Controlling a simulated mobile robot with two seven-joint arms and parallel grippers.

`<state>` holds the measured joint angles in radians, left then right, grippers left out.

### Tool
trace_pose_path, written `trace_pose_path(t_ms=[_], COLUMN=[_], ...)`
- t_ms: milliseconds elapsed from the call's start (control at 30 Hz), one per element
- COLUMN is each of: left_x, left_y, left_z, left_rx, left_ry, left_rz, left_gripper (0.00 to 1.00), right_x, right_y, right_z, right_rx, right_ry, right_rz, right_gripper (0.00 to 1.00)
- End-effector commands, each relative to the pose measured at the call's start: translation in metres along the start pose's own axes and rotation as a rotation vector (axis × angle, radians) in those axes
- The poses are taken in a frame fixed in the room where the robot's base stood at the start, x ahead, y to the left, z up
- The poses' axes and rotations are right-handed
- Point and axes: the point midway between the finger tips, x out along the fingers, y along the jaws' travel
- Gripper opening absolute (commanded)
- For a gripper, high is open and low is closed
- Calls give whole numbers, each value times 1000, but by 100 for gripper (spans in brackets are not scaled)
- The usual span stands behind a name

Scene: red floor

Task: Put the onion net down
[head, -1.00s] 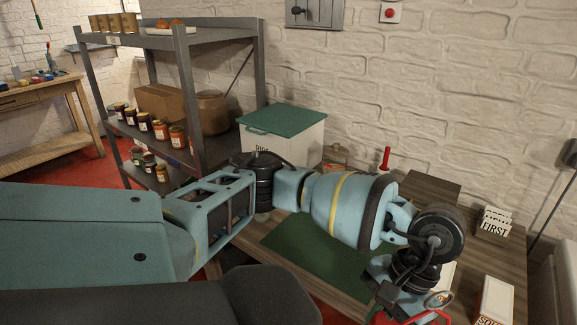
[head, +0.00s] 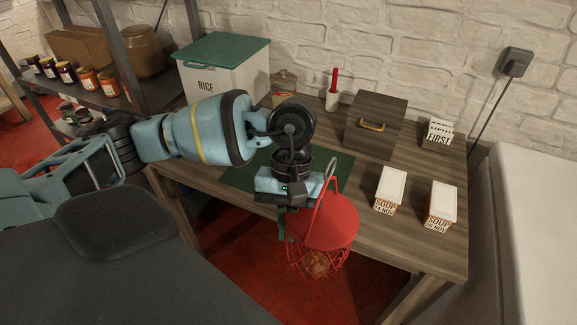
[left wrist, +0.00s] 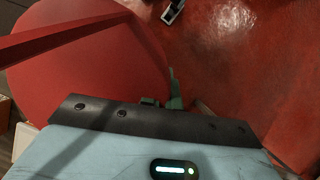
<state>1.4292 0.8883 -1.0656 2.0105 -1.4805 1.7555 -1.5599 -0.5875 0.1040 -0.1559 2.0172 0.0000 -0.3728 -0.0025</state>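The onion net (head: 332,222) has a red round top, a tall red loop handle and red mesh below with brownish onions inside. It hangs off the table's front edge, above the red floor. My left gripper (head: 284,228) is at the left rim of its top, with green fingers close together. In the left wrist view, the fingers (left wrist: 164,100) meet the edge of the red disc (left wrist: 85,75). The gripper seems shut on the net, its only visible support; the exact grip is partly hidden. My right gripper is not in view.
Shelving (head: 115,45) stands left. The front right tabletop is bare.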

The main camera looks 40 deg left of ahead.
Motion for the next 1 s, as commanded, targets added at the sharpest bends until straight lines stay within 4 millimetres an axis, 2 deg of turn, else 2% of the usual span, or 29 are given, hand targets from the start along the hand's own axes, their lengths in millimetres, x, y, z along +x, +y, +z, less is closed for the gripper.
trace_pose_path(t_ms=[200,600,800,1000], left_x=[-8,-34,-46,-52], left_y=[-9,-36,-47,-53], left_z=[-10,-32,-39,-43], left_rx=[-454,-1212,-1467,-1581], left_ry=[5,21,24,25], left_rz=[193,507,611,656], left_gripper=[0,0,0,0], right_x=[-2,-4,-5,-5], right_y=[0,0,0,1], right_z=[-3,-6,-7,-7], right_rx=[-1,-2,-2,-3], right_ry=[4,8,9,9], right_rz=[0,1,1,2], right_gripper=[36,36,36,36])
